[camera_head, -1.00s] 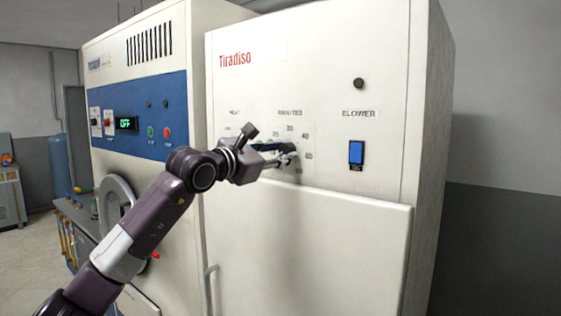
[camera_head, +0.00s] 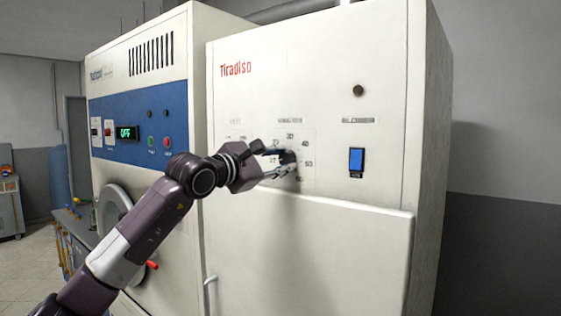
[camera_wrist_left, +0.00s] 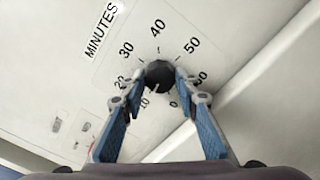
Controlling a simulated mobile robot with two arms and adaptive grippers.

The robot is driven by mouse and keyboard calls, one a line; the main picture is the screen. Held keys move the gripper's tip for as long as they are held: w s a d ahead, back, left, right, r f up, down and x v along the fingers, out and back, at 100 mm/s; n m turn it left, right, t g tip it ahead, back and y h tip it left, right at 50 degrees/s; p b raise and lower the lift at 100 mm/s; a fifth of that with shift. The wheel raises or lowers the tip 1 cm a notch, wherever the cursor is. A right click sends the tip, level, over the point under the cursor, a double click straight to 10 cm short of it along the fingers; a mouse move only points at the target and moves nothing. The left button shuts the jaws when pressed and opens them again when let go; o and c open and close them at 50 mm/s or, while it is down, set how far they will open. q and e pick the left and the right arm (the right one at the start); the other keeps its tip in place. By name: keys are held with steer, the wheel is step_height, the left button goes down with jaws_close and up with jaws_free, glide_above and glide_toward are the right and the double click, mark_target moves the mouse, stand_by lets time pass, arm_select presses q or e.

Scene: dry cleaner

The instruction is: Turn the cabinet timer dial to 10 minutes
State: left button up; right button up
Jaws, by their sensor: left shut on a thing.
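The timer dial (camera_wrist_left: 157,73) is a small black knob on the white cabinet front, inside a MINUTES scale marked from 0 to 60. My left gripper (camera_wrist_left: 159,80) is shut on the dial, with one blue-padded finger on each side of it. A pale mark on the knob points toward the low end of the scale, near 10; its exact reading is hard to tell. In the head view my left gripper (camera_head: 288,163) reaches the panel from the left and mostly hides the dial. My right gripper is not in view.
A blue BLOWER switch (camera_head: 356,157) sits to the right of the dial. A door panel (camera_head: 320,250) protrudes slightly below. A neighbouring machine with a blue control panel (camera_head: 138,118) stands to the left, its display reading OFF.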

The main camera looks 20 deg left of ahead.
arm_select(q)
steer(key=o, duration=1.1)
steer(key=shift+o, duration=0.2)
steer(key=v, duration=1.2)
